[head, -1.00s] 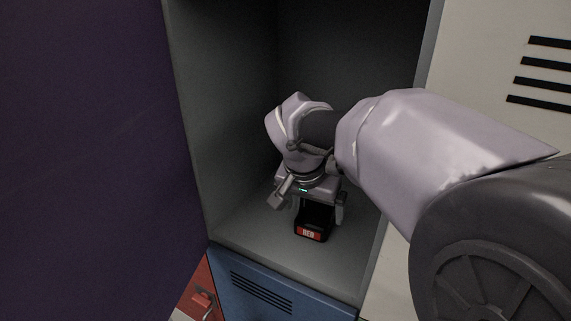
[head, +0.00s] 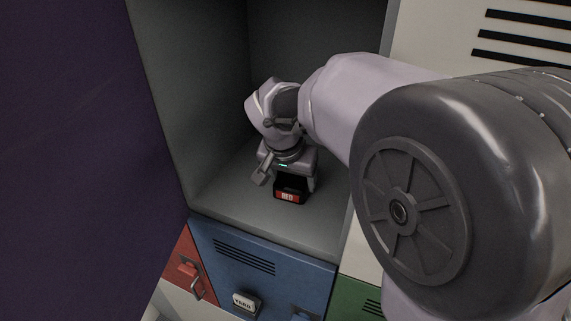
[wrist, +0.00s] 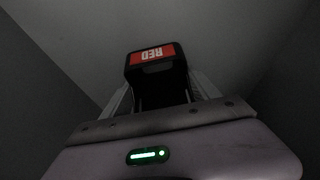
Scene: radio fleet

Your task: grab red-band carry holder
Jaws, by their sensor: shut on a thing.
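The red-band carry holder (head: 289,192) is a small black holder with a red label reading RED on its front. It is inside the open locker (head: 225,205), near the locker floor; I cannot tell whether it touches the floor. My gripper (head: 291,181) reaches down from above and is shut on the holder, one finger on each side. In the wrist view the holder (wrist: 155,62) sits between the two fingers of my gripper (wrist: 160,92), with its red label upside down. The lower part of the holder's body is partly hidden by my gripper.
A dark purple door (head: 75,150) stands open at the left. The locker's side walls are close around my arm. Below are a blue door (head: 265,265) with a YARD tag (head: 245,302), a red door (head: 185,265) and a green door (head: 362,295). A white vented door (head: 450,40) is at right.

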